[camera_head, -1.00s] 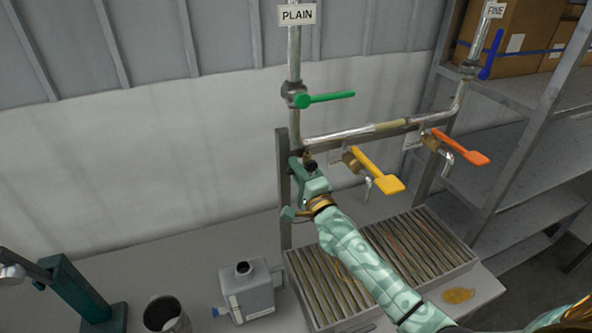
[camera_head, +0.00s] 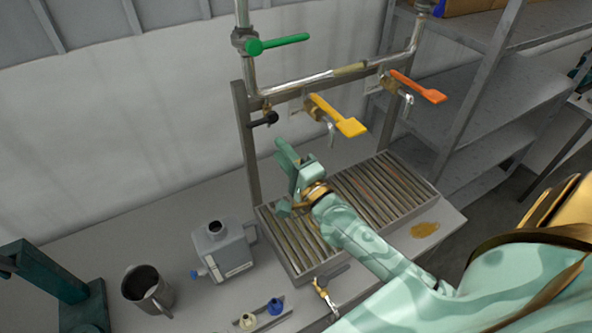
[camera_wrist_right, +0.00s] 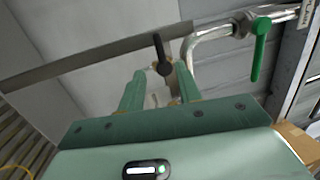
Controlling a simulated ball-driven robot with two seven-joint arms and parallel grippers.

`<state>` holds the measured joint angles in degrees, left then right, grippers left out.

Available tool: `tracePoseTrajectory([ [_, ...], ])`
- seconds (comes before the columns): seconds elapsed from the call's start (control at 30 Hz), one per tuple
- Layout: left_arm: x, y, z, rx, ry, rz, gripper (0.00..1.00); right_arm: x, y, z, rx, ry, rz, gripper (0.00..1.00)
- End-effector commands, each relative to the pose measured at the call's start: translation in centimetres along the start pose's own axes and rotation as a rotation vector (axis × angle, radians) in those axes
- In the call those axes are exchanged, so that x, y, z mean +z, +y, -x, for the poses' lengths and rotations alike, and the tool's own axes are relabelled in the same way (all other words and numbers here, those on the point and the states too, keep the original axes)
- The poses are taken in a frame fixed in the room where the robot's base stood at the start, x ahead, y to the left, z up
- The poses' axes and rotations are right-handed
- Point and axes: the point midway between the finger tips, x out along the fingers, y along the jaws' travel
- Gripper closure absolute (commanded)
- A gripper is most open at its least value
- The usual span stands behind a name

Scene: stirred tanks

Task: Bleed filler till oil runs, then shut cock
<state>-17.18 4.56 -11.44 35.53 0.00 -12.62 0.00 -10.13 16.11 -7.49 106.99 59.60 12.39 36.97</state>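A small cock with a black handle (camera_head: 271,118) sits at the left end of the pipe frame; it also shows in the wrist view (camera_wrist_right: 161,58). Yellow (camera_head: 340,117) and orange (camera_head: 420,87) lever cocks with bent spouts hang from the cross pipe. A green lever (camera_head: 280,43) is on the upright pipe. No running oil is visible at the spouts. My right gripper (camera_head: 284,182) is open and empty, below and apart from the black handle. In the wrist view its fingers (camera_wrist_right: 160,95) are spread, with the black handle beyond them.
A slatted drip tray (camera_head: 292,262) lies under the spouts. A grey can (camera_head: 222,252), a metal mug (camera_head: 148,291), a blue cap (camera_head: 275,306) and a brass fitting (camera_head: 322,291) are on the bench. A brown puddle (camera_head: 424,230) is at right.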

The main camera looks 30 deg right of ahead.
Motion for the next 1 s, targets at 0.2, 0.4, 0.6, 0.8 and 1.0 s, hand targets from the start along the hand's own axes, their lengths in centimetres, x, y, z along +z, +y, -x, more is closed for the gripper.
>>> tracePoseTrajectory([
  [0.2, 0.1, 0.1, -1.0, 0.000, -0.001, 0.000, 0.64, 0.0, 0.2, 4.2, 0.001, 0.000, -0.001, 0.66],
  [0.4, 0.2, 0.1, -1.1, 0.000, -0.001, 0.000, 0.64, 0.0, 0.0, 5.3, -0.001, 0.000, -0.001, 0.66],
  [0.6, 0.1, 0.1, -1.1, 0.001, -0.001, 0.000, 0.64, 0.0, 0.0, 5.3, -0.001, 0.001, -0.001, 0.66],
  [0.8, 0.1, 0.1, -0.7, 0.000, 0.000, -0.001, 0.64, 0.2, -0.3, 5.7, 0.000, 0.001, -0.001, 0.66],
  [1.0, 0.0, 0.0, 0.0, 0.000, 0.000, -0.001, 0.64, 1.0, -1.1, 6.7, 0.000, 0.000, -0.002, 0.66],
])
